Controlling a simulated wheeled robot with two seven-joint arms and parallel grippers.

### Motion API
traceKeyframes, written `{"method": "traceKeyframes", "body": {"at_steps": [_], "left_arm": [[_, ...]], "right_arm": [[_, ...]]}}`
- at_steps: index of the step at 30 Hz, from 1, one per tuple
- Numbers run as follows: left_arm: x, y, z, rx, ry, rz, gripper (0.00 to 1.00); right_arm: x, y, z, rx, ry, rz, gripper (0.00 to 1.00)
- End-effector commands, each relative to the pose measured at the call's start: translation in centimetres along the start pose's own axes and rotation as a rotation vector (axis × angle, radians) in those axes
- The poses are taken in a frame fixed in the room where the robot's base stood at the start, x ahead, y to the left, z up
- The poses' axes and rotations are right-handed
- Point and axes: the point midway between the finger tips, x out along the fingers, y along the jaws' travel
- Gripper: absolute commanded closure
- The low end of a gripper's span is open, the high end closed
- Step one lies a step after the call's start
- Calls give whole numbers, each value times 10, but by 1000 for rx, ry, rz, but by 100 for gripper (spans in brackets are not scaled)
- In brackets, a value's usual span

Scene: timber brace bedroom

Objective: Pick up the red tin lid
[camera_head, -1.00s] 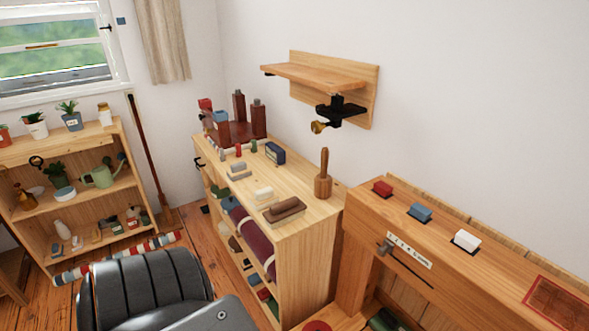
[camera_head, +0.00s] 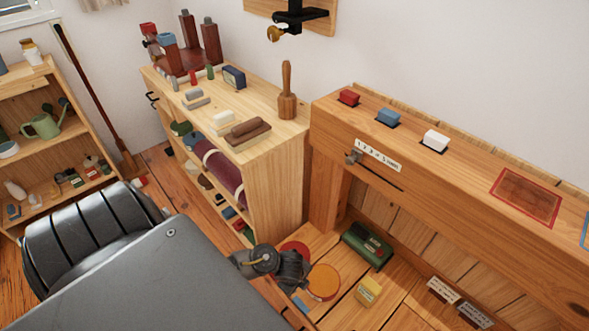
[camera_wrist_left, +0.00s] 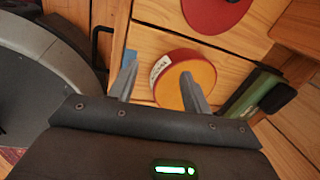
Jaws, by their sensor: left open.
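A flat red disc that looks like the tin lid (camera_head: 295,249) lies on the wooden bench surface, partly hidden behind my left gripper in the head view. It also shows at the top edge of the left wrist view (camera_wrist_left: 215,10). A round tin with a red side, a white label and an orange-yellow top (camera_head: 323,281) stands nearer. In the left wrist view this tin (camera_wrist_left: 172,74) lies beyond and between the fingers. My left gripper (camera_head: 296,277) is open and empty, just left of the tin; contact cannot be told. My right gripper is not in view.
A green box (camera_head: 367,245) and a small yellow block (camera_head: 368,291) stand right of the tin. The bench's raised ledge (camera_head: 465,165) runs behind, with red, blue and white blocks. A wooden shelf unit (camera_head: 277,165) stands left of the bench.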

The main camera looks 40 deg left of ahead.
Motion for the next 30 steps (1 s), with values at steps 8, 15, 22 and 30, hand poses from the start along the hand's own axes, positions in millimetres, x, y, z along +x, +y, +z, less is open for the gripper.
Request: {"method": "traceKeyframes", "body": {"at_steps": [8, 15, 22, 30], "left_arm": [[-33, -61, 68, 802, -215, 28, 51], [-39, -68, 79, 922, -252, 48, 51], [-19, -68, 82, 916, -250, 48, 51], [7, -70, 88, 914, -249, 48, 51]], "right_arm": [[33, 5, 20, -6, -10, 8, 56], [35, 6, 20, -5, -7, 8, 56], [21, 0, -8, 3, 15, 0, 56], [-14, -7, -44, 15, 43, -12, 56]]}}
